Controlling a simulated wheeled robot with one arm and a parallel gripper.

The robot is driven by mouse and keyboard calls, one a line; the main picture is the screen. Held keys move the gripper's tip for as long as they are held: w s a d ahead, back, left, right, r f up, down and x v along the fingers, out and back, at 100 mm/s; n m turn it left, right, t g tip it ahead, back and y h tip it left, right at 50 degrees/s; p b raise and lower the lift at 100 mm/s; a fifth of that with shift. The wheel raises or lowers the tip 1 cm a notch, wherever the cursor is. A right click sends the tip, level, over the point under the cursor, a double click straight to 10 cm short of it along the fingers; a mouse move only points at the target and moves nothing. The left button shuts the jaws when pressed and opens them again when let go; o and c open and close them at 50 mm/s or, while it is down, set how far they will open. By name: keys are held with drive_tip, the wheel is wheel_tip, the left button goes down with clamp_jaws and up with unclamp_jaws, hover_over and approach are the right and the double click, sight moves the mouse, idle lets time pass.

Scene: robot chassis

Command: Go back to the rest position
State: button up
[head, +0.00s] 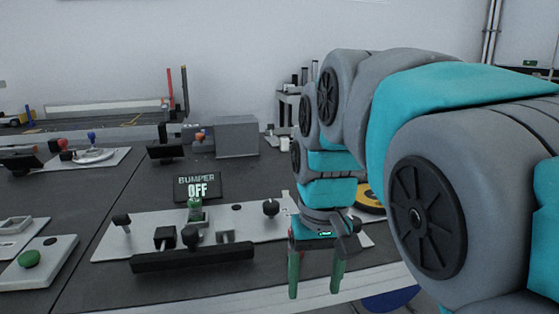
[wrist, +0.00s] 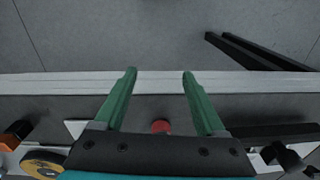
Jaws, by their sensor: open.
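My gripper (head: 315,285) has two green fingers and hangs pointing down near the table's front edge, to the right of the bumper panel. In the wrist view my gripper (wrist: 160,78) shows its fingers apart with nothing between the tips. The grey arm with teal covers reaches in from the right of the head view and hides part of the table behind it.
A white panel (head: 108,241) with black knobs and a black bar (head: 193,258) lies left of my gripper. A sign (head: 197,187) reads "BUMPER OFF". A grey box (head: 237,136) stands farther back.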

drive_tip(key=s+d+f+g, duration=0.1)
drive_tip(key=s+d+f, duration=0.3)
drive_tip(key=s+f, duration=0.4)
drive_tip(key=s+d+f+m+g, duration=0.1)
drive_tip(key=s+d+f, duration=0.4)
drive_tip(key=s+f, duration=0.3)
drive_tip(key=shift+s+d+f+m, duration=0.15)
drive_tip(key=shift+s+m, duration=0.15)
drive_tip(key=shift+s, duration=0.9)
